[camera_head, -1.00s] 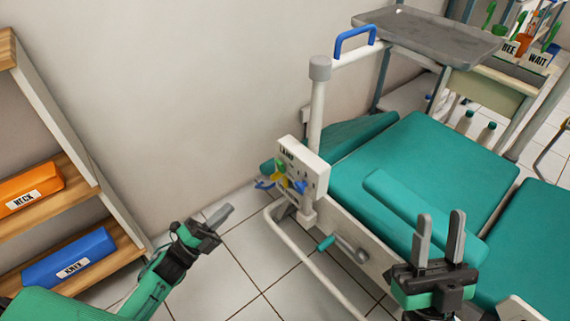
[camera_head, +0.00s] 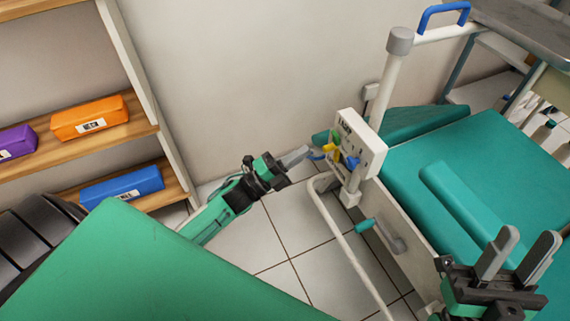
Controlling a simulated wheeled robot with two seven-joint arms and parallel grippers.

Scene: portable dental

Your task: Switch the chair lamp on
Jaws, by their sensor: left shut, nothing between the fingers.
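A white panel marked LAMP (camera_head: 362,141) is fixed to the side of the green chair, near its upright post. Small blue and yellow parts (camera_head: 331,150) stick out on its left side, and several small dark marks show on its face. My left gripper (camera_head: 297,156) is shut and empty. Its tip is at or very near the blue and yellow parts; I cannot tell if it touches. My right gripper (camera_head: 517,254) is open and empty, over the near side of the green chair (camera_head: 480,150). No lamp itself is identifiable in view.
A white post with a grey cap (camera_head: 400,41) rises behind the panel. A shelf with orange (camera_head: 90,118), blue (camera_head: 122,187) and purple boxes stands left. Tiled floor lies between.

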